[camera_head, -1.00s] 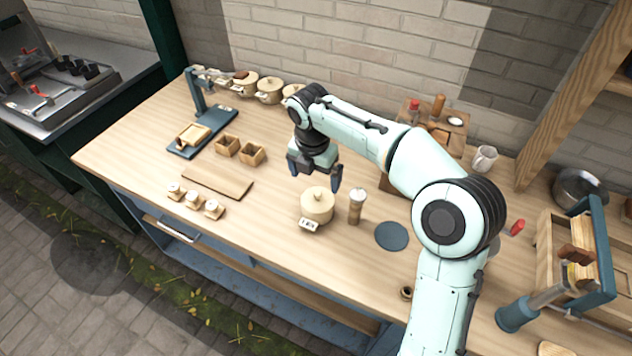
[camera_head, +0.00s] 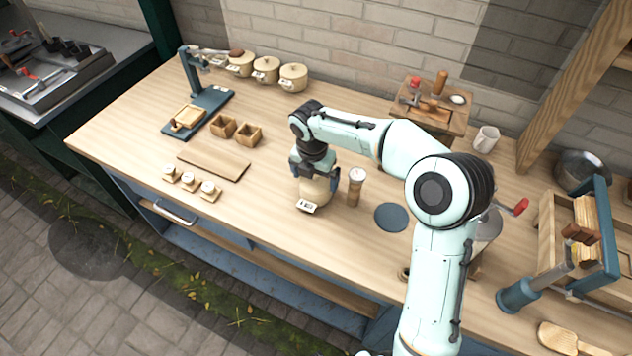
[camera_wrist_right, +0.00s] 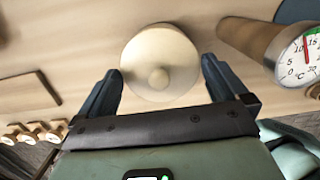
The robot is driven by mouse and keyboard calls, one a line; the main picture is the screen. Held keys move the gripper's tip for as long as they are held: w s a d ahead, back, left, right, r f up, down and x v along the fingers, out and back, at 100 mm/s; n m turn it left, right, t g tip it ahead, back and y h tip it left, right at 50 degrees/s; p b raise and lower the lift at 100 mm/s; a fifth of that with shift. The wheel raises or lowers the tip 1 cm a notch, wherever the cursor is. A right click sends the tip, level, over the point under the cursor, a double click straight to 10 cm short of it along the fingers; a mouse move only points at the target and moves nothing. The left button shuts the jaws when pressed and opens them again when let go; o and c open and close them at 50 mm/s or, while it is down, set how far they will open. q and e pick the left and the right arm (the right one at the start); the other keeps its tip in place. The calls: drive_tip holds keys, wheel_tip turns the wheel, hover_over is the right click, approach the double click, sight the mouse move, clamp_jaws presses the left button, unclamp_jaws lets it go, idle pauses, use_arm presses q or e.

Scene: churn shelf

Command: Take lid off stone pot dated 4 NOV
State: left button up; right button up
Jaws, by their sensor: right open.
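A cream stone pot (camera_head: 316,190) stands near the front middle of the bench with a small white date tag (camera_head: 307,205) on its front; the writing is too small to read surely. My right gripper (camera_head: 315,178) is directly over this pot, pointing down, and hides its lid in the head view. In the right wrist view the round lid (camera_wrist_right: 150,50) with its central knob (camera_wrist_right: 159,78) sits between the two open fingers, with a gap on each side. The right gripper is open and empty. My left gripper is not in view.
A thermometer with a wooden body (camera_head: 355,187) stands close right of the pot; its dial (camera_wrist_right: 306,55) shows in the wrist view. A blue disc (camera_head: 391,217) lies farther right. Several similar lidded pots (camera_head: 265,70) stand at the back. A board (camera_head: 213,164) lies left.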

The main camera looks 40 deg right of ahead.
wheel_tip(320, 180, down, 2)
drive_tip(key=shift+d+f, duration=0.1)
drive_tip(key=shift+d, duration=0.05)
drive_tip(key=shift+w, duration=0.1)
drive_tip(key=c, duration=0.7)
